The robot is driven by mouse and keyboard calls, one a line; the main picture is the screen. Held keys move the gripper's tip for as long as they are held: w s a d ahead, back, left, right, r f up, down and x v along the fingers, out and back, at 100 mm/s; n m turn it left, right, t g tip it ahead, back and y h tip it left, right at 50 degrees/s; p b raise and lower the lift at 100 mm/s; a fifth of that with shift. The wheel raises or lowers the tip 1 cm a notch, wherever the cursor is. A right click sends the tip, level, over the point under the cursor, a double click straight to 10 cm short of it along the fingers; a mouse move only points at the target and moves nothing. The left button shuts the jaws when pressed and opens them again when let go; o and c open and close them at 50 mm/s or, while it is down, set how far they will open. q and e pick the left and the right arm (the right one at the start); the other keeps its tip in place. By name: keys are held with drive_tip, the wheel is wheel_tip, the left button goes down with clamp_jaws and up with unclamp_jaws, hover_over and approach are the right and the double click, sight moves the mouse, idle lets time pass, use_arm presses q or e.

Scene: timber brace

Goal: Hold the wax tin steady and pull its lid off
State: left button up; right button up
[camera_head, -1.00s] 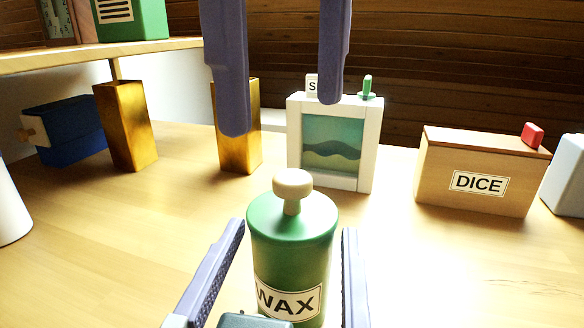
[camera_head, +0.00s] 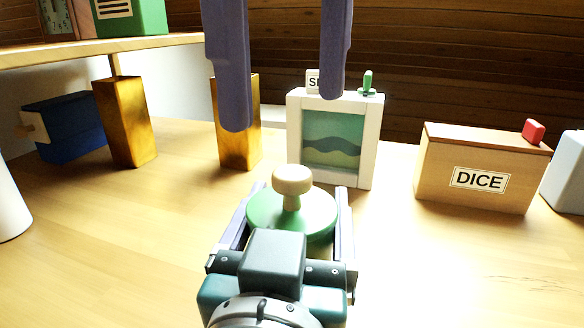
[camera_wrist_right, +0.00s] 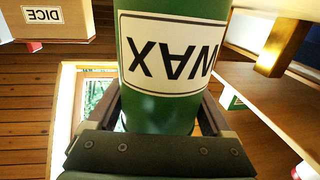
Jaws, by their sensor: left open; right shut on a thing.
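The green wax tin (camera_wrist_right: 158,112) stands upright with its WAX label upside down in the right wrist view. In the head view its green lid (camera_head: 262,212) with a cream knob (camera_head: 292,180) shows on top, and my right gripper hides most of the body. My right gripper (camera_head: 300,189) is shut on the tin's body, one finger on each side. My left gripper (camera_head: 284,114) is open and empty, its two fingers hanging from the top of the head view, above and beyond the knob.
Behind the tin stand a white-framed picture box (camera_head: 368,140) and a gold block (camera_head: 240,150). A wooden DICE box (camera_head: 430,180) stands right. Another gold block (camera_head: 125,120) and a blue box (camera_head: 70,125) stand left under a shelf (camera_head: 90,52). Table on both sides of the tin is clear.

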clamp_jaws()
idle(0.3)
